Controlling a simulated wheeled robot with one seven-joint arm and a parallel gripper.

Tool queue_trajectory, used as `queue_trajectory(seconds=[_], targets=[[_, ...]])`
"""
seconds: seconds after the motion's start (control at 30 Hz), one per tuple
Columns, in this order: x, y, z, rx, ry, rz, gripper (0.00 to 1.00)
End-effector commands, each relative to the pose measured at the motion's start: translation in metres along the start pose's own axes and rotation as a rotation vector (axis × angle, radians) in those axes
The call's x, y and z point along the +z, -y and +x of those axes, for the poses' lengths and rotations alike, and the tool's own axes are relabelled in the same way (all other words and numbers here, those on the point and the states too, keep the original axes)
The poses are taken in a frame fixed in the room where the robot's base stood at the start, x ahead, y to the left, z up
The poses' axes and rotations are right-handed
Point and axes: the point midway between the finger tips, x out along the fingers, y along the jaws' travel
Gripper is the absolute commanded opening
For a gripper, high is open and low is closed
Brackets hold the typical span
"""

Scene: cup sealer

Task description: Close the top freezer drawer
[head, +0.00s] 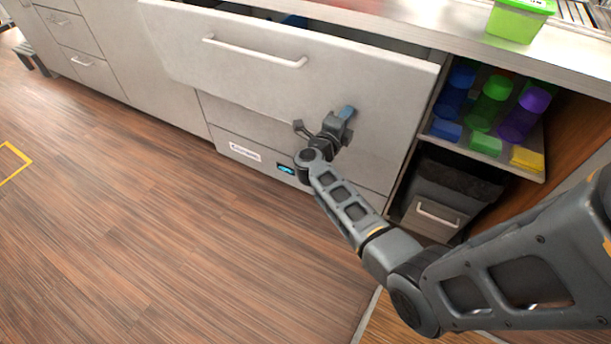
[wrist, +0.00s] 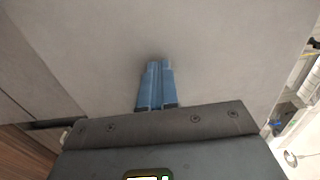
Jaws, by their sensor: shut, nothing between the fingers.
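The top freezer drawer (head: 270,75) is a wide pale-grey front with a white bar handle (head: 254,52). It stands partly open, with a dark gap behind its top edge. My gripper (head: 347,112) is in front of the lower right part of the drawer front, below and to the right of the handle. Its blue fingers are together and empty. In the wrist view the shut fingers (wrist: 156,85) point at the plain drawer front (wrist: 200,45), with their tips at or very close to it; I cannot tell if they touch.
Right of the drawer is an open shelf (head: 480,140) with coloured bottles and blocks. A grey bin (head: 436,205) stands below it. A green container (head: 518,20) is on the counter (head: 450,38) above. The wood floor (head: 150,230) to the left is clear.

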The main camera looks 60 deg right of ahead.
Motion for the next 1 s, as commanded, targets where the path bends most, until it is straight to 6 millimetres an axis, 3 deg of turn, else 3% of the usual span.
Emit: queue_trajectory(seconds=[0.03,0.2,0.4,0.63,1.0], targets=[[-0.001,-0.003,0.016,-0.001,-0.006,0.003,0.0],[-0.001,-0.003,0.057,0.0,-0.005,0.003,0.0],[0.0,-0.002,0.093,0.0,-0.003,0.003,0.0],[0.0,-0.001,0.115,0.0,-0.001,0.001,0.0],[0.0,0.002,0.123,0.0,-0.001,0.004,0.0]])
